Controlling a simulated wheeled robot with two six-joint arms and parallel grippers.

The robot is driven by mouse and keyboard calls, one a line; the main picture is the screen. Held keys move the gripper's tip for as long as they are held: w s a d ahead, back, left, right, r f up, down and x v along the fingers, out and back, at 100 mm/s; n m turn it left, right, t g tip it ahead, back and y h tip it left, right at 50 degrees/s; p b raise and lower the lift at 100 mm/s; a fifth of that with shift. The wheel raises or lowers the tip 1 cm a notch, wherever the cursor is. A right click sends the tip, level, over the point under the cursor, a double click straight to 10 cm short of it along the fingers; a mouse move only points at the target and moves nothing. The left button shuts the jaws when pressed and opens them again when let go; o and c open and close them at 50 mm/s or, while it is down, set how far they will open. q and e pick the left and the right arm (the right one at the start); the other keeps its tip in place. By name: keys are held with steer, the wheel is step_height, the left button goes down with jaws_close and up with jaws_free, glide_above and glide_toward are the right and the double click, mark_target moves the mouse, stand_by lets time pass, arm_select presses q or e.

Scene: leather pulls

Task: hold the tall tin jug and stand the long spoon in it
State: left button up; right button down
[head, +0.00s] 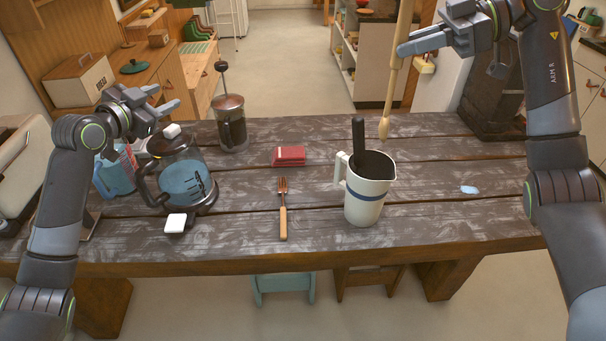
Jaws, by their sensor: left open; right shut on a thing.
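The tall tin jug (366,207), white with a blue band and a handle on its left, stands upright on the table right of centre. A dark-handled utensil (358,142) stands in it. My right gripper (402,48) is shut on the long wooden spoon (391,88), which hangs nearly upright. The spoon's lower end shows just above and right of the jug's mouth in the picture, outside the jug; its top is cut off by the frame. My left gripper (172,107) is open and empty at the left, above the glass pot, away from the jug.
A glass pot (187,181) with a dark handle, a blue container (116,176) and a French press (232,130) stand at the left. A wooden-handled fork (283,214), a red packet (289,156) and a white block (175,222) lie on the table (440,215). A pale blue piece (468,189) lies right of the jug.

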arm_select(q)
steer(key=s+d+f+n+g+h, duration=0.1)
steer(key=d+f, duration=0.2)
steer(key=d, duration=0.4)
steer(key=s+d+f+n+h, duration=0.1)
steer(key=d+f+h, duration=0.1)
steer(key=d, duration=0.5)
steer(key=m+g+h, duration=0.2)
steer(key=m+g, duration=0.1)
steer(key=g, duration=0.2)
glide_toward(336, 169)
steer(key=shift+x, duration=5.2)
steer(key=shift+d+r, duration=0.1)
jaws_close()
